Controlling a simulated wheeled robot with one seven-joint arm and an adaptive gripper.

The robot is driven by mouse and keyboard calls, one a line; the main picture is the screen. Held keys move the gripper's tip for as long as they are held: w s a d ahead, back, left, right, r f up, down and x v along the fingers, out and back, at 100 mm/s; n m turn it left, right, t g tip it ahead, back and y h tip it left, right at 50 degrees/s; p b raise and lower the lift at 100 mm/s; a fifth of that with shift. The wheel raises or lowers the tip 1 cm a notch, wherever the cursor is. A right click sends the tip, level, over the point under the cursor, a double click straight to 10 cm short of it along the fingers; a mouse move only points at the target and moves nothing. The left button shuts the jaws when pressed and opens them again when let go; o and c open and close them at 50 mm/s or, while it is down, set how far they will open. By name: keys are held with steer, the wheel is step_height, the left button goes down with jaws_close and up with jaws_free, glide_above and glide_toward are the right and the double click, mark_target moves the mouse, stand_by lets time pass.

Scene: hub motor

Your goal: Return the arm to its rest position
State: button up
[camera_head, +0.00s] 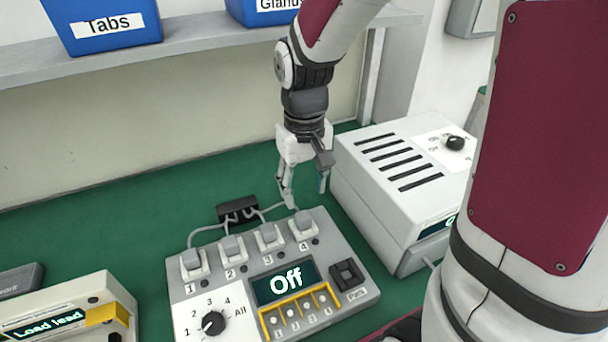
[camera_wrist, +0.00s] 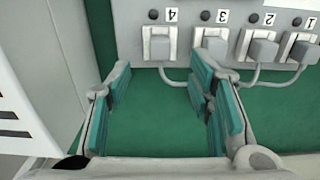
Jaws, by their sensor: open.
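My gripper (camera_head: 304,193) hangs from my arm, pointing down, behind the grey control unit (camera_head: 360,297) near its socket 4. In the wrist view my gripper (camera_wrist: 158,100) shows its two teal-padded fingers spread apart with only green bench between them. The plug at socket 4 (camera_head: 303,225) sits just in front of the fingers; the same plug shows in the wrist view (camera_wrist: 159,46). I cannot tell from these views whether a finger touches it. The unit's screen (camera_head: 286,283) reads "Off".
A white slotted box (camera_head: 390,165) stands close to the right of my gripper. A black cable block (camera_head: 237,209) lies behind the control unit. A "Load lead" device (camera_head: 60,318) is at the lower left. A shelf (camera_head: 190,45) carries blue bins. Green bench (camera_head: 110,225) is clear at left.

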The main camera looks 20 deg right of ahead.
step_height(320, 180, up, 3)
steer(key=shift+f, duration=0.1)
stand_by(0.3)
steer(key=s+r+t+p, duration=0.3)
steer(key=s+r+t, duration=0.1)
steer(key=s+r, duration=0.9)
steer(key=s, duration=0.4)
steer(key=shift+s+d+r, duration=0.15)
steer(key=shift+s+r, duration=0.15)
steer(key=shift+s, duration=0.1)
stand_by(0.8)
